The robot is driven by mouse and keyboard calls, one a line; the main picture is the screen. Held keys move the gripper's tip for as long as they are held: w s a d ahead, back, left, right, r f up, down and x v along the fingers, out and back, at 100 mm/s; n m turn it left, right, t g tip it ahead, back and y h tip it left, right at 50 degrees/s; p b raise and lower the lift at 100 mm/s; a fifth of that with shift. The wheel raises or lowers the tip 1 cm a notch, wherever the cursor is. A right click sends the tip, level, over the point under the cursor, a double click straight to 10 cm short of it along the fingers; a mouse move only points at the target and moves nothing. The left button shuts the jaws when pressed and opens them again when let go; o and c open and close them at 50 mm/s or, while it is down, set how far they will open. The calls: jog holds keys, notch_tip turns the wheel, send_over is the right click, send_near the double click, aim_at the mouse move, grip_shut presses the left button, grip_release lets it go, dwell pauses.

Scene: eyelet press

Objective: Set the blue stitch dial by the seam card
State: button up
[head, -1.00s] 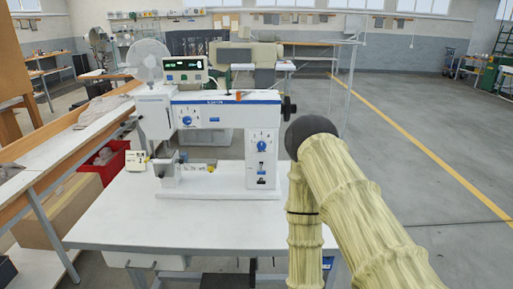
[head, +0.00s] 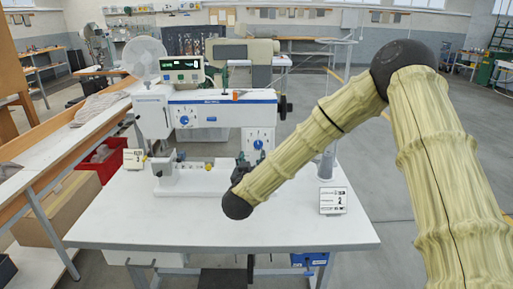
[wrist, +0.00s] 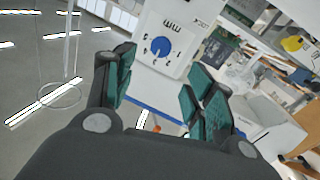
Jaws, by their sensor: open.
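A blue stitch dial (head: 258,144) is on the front of the white sewing machine's (head: 215,115) right column; a second blue dial (head: 184,120) is on its left head. In the wrist view, a round blue dial (wrist: 162,46) on a white panel, with small characters around it, lies beyond my fingers, between their tips. Its setting is too small to read surely. My gripper (head: 241,170) is low in front of the column, open and apart from the dial; it also shows in the wrist view (wrist: 160,90). The seam card (head: 333,201) stands on the table's right, showing a 2.
The white table (head: 130,215) is clear at its front left. A smaller card (head: 133,159) stands left of the machine. A green-lit display (head: 181,70) and a fan (head: 146,57) are behind. A clear cylinder-like object (head: 326,165) is behind the seam card.

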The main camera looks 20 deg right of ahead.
aim_at(258, 145)
jog(key=p+x, duration=0.2)
jog(key=x, duration=0.8)
jog(key=shift+w+f, duration=0.1)
jog(key=shift+w, duration=0.05)
jog(key=c, duration=1)
